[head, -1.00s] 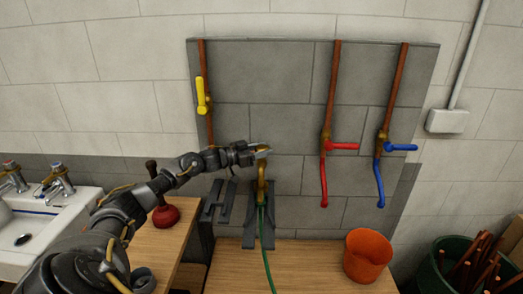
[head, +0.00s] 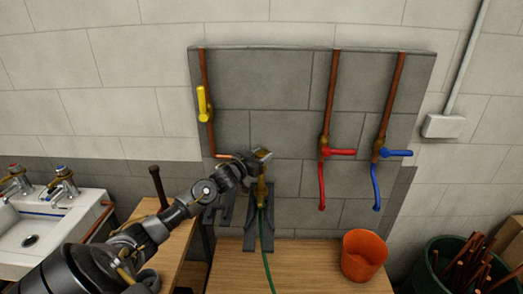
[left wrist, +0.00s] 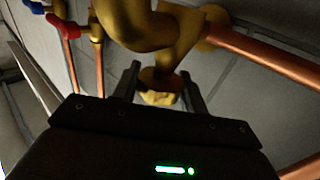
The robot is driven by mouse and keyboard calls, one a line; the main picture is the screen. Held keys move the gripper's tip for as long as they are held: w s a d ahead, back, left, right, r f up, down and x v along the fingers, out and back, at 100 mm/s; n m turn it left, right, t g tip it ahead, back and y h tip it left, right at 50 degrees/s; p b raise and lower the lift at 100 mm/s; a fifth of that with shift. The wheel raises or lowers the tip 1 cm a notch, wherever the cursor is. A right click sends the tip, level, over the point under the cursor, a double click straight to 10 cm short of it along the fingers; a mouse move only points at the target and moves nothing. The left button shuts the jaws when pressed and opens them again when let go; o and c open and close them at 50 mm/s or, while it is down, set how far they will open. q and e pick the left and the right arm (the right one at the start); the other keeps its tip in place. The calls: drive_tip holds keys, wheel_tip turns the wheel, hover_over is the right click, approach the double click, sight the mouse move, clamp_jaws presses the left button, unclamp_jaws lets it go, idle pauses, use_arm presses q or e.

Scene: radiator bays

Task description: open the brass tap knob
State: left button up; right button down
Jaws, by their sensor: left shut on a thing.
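The brass tap (head: 262,192) stands in front of the grey panel, with a green hose running down from it. Its body also shows large at the top of the left wrist view (left wrist: 140,25). My left gripper (head: 262,156) is at the top of the tap and mostly hides the knob in the head view. In the left wrist view the brass knob (left wrist: 160,90) sits between the two dark fingers, which are shut on it. How far the knob is turned I cannot tell. My right gripper is not in view.
A yellow-handled valve (head: 203,104) is on the pipe at upper left. Red (head: 338,152) and blue (head: 395,153) lever valves are to the right. An orange bucket (head: 363,255) stands on the wooden bench (head: 310,275). A white sink (head: 45,230) is at left.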

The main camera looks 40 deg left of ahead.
use_arm(q)
drive_tip(key=n+y, duration=0.3)
drive_tip(key=y, duration=0.1)
drive_tip(key=shift+d+g, duration=0.1)
drive_tip(key=shift+g, duration=0.2)
drive_tip(key=n+g+y, duration=0.2)
drive_tip(key=n+y, duration=0.1)
drive_tip(key=y, duration=0.2)
drive_tip(key=shift+n, duration=0.3)
drive_tip(key=n+g+y, duration=0.3)
drive_tip(key=y, duration=0.1)
drive_tip(key=shift+n+g+y, duration=0.8)
drive_tip(key=shift+g, duration=0.5)
drive_tip(key=shift+n+g+b, duration=0.3)
drive_tip(key=o, duration=1)
drive_tip(key=shift+c, duration=0.2)
drive_tip(key=shift+s, duration=0.1)
